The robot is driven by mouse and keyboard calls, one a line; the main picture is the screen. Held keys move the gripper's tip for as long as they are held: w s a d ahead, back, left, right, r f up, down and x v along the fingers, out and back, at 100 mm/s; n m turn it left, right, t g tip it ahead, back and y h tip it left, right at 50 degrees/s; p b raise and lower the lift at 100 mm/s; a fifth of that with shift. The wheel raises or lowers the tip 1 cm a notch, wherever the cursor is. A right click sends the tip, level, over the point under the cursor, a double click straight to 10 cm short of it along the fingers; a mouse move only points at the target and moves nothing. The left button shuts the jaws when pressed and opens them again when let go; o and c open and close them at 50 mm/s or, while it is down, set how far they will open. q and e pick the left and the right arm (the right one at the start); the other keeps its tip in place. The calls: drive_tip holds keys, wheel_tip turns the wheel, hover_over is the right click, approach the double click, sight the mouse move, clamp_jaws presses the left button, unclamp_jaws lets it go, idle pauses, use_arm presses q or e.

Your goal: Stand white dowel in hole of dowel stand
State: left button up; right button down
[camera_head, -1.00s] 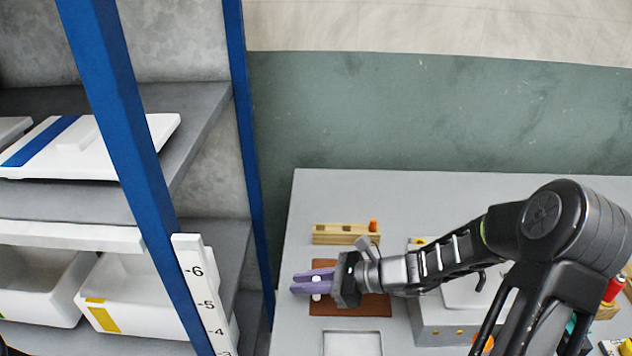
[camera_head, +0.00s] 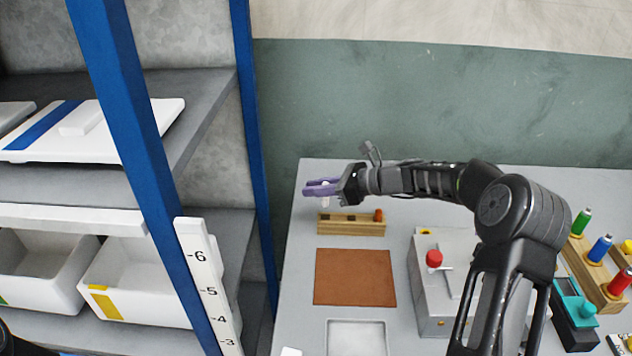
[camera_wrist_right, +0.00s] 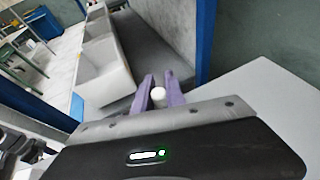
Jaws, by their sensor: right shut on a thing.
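The white dowel (camera_head: 326,199) is held upright between the purple fingers of my right gripper (camera_head: 320,188). Its round white end (camera_wrist_right: 157,93) shows between the fingers (camera_wrist_right: 159,90) in the right wrist view. The wooden dowel stand (camera_head: 351,229) lies on the table just nearer than the gripper in the head view. An orange dowel (camera_head: 378,215) stands at its right end, and dark holes show to the left of it. The gripper is behind the stand's left end; I cannot tell its exact height. My left gripper is out of view.
A brown mat (camera_head: 354,277) lies bare in front of the stand, with a white tray (camera_head: 357,324) nearer. A grey box with a red knob (camera_head: 434,258) is to the right. The blue shelf post (camera_head: 253,150) rises close to the table's left edge.

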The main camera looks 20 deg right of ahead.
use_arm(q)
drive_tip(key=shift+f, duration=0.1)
use_arm(e)
drive_tip(key=shift+w+d+r, duration=0.25)
drive_tip(key=shift+w+r, duration=0.05)
drive_tip(key=shift+w, duration=0.15)
drive_tip(key=shift+w+d+r, duration=0.2)
drive_tip(key=shift+w+r, duration=0.1)
drive_tip(key=shift+w, duration=0.15)
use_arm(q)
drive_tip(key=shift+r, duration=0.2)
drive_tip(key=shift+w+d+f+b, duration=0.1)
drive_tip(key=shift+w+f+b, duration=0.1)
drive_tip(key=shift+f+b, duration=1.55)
use_arm(e)
drive_tip(key=shift+f, duration=2.9)
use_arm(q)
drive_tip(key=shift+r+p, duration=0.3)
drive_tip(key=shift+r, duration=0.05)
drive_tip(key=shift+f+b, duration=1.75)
use_arm(e)
drive_tip(key=shift+f, duration=2.65)
drive_tip(key=c, duration=1.3)
unclamp_jaws()
drive_tip(key=shift+s, duration=0.1)
drive_tip(key=shift+d, duration=0.1)
